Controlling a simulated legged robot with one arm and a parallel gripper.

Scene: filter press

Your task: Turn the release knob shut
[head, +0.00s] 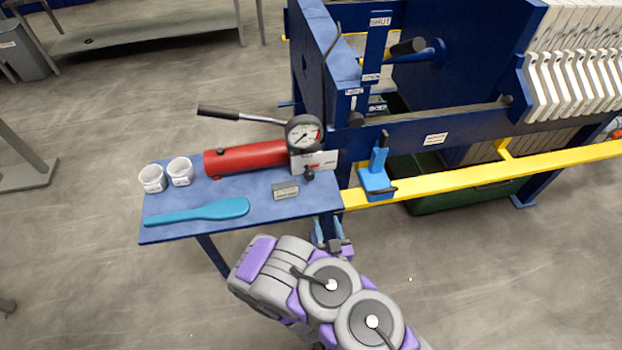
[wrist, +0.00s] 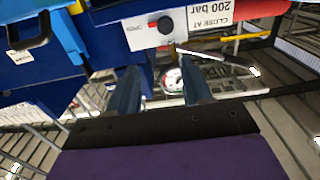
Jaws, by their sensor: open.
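The release knob (head: 309,174) is a small black knob on a white label plate below the round gauge (head: 305,132), at the right end of the red pump (head: 245,157). In the wrist view the knob (wrist: 165,25) shows near the top middle, with a red mark beside it; the lettering appears turned over. My gripper (head: 328,228) is at the table's front right corner, below and apart from the knob. In the wrist view its two fingers (wrist: 161,82) are spread with nothing gripped. The knob's exact angle is too small to tell.
A blue clamp (head: 377,180) sits on the yellow rail (head: 480,170) to the right. The pump lever (head: 240,116) sticks out left. Floor in front is clear.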

